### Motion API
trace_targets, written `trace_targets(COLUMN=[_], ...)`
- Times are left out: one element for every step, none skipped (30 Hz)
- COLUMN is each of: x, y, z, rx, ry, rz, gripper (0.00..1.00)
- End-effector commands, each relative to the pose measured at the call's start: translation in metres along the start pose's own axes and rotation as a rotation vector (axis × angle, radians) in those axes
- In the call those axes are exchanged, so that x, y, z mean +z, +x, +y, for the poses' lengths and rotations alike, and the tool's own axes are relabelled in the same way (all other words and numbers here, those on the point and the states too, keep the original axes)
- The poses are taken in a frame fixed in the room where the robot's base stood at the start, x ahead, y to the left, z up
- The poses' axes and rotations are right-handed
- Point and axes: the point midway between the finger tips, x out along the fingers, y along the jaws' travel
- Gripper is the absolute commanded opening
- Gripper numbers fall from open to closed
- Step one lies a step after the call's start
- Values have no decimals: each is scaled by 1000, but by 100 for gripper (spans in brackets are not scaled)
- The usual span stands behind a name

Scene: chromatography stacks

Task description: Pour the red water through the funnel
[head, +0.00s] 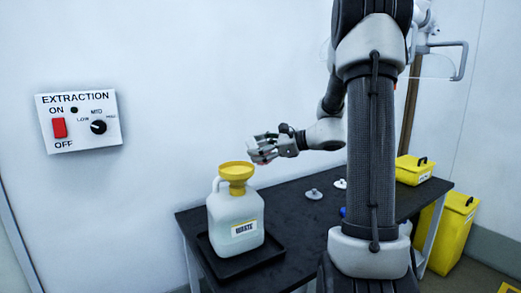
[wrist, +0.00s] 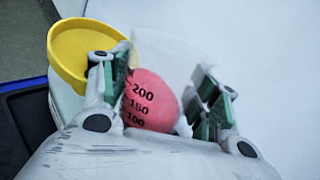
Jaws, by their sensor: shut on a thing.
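A yellow funnel (head: 237,172) sits in the mouth of a whitish jug (head: 236,222) labelled WASTE. The funnel's rim also shows at the upper left in the wrist view (wrist: 62,50). My gripper (wrist: 160,88) is shut on a clear graduated vessel with red water (wrist: 152,95) in it, marked 100 to 200. In the head view my gripper (head: 262,150) is above and slightly right of the funnel. The vessel is hard to make out there, and I cannot tell its exact tilt. No red stream shows.
The jug stands in a black tray (head: 220,262) on a dark table (head: 290,212). Two small pale round items (head: 314,194) lie behind. Yellow bins (head: 455,230) stand at the right. A wall panel marked EXTRACTION (head: 80,121) is at the left.

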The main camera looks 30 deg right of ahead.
Motion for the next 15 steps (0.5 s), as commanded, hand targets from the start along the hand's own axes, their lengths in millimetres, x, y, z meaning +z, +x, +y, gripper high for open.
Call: trace_targets(x=[0, 0, 0, 0, 1, 2, 2, 4, 4, 5, 4, 4, 4, 4, 4], y=[0, 0, 0, 0, 0, 0, 0, 0, -1, -1, -1, -1, -1, -1, -1], z=[0, 0, 0, 0, 0, 0, -1, -1, -1, -2, -2, -2, -2, -2, -2], rx=[0, 0, 0, 0, 0, 0, 0, 0, 0, 0, 0, 0, 0, 0, 0], ry=[0, 0, 0, -1, -5, -17, -30, -45, -65, -75, -81, -82, -80, -80, -80], rz=[-1, -1, -1, 0, 3, 11, 21, 32, 47, 55, 60, 61, 61, 61, 61], gripper=[31, 31, 31, 31, 31, 31, 31, 31, 31, 31, 31, 31, 31, 31, 31])
